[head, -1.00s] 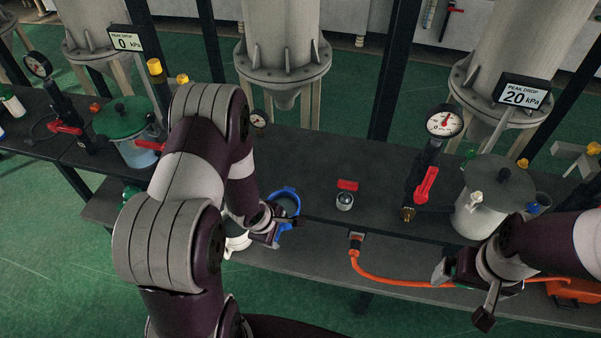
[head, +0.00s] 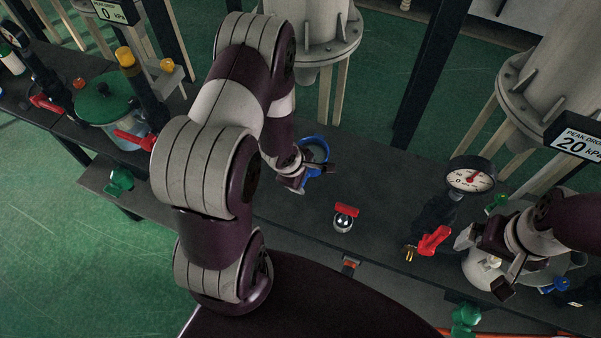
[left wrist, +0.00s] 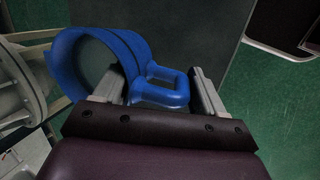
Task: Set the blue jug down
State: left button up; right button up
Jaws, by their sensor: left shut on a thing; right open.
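The blue jug (head: 317,148) has a thick blue rim and a closed-loop handle. In the head view it is over the dark bench top (head: 375,185), left of the red-handled silver ball fitting. My left gripper (head: 306,171) is shut on its handle. In the left wrist view the jug (left wrist: 140,48) lies at upper left, with its handle between my fingers (left wrist: 160,88). I cannot tell whether its base touches the bench; its lower part is hidden. My right gripper (head: 484,263) is open and empty, in front of a pale container at the right.
The silver ball fitting (head: 343,221) stands right of the jug. A gauge (head: 470,178) with a red valve lever (head: 434,241) is further right. A green-lidded vessel (head: 103,103) stands at left. Bare bench top lies between the jug and the gauge.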

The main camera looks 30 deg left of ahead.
pick_arm(q)
jog(key=s+a+f, duration=0.2)
jog(key=a, duration=0.1)
jog(key=s+a+f, duration=0.2)
jog(key=a, duration=0.1)
jog(key=s+a+f, duration=0.2)
jog(key=s+a, duration=0.1)
jog(key=shift+f, duration=0.25)
jog(key=shift+s+a+f, duration=0.15)
jog(key=shift+s+f, duration=0.1)
jog(key=shift+w+f, duration=0.1)
jog(key=shift+f, duration=1.8)
jog(key=shift+f, duration=0.15)
jog(key=o, duration=1.4)
